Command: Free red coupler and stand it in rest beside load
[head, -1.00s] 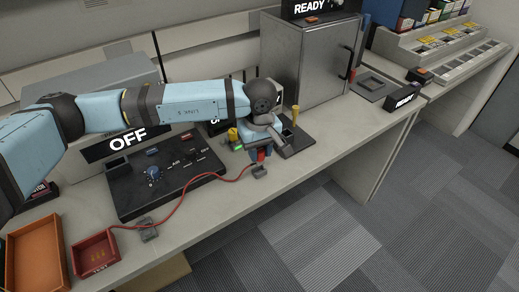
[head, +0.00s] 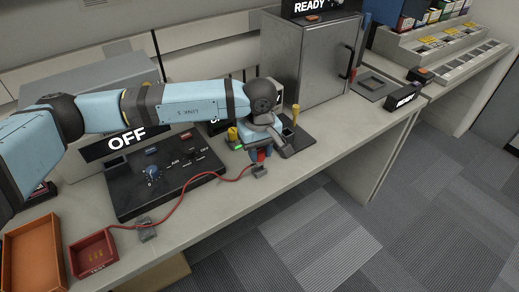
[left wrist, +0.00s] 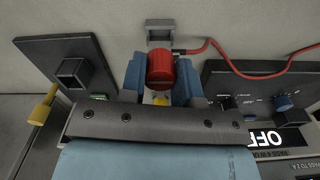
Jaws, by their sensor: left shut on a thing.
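The red coupler (left wrist: 160,70) sits between the two blue fingers of my left gripper (left wrist: 160,82) in the left wrist view, and the gripper is shut on it. A red cable (left wrist: 225,60) runs from it. In the head view my left gripper (head: 262,150) points down at the bench, and only a little of the coupler (head: 262,156) shows below it. A dark plate (left wrist: 35,48) bears an open square socket (left wrist: 75,72), which looks empty, and a yellow post (left wrist: 43,105). In the head view this plate (head: 300,146) is just right of the gripper. My right gripper is out of view.
A small grey block (head: 260,171) lies in front of the gripper. A black control panel (head: 130,205) with a blue knob is at left, under an OFF sign (head: 125,143). The red tray (head: 80,245) and orange tray (head: 35,232) are further left. A metal cabinet (head: 310,70) stands behind.

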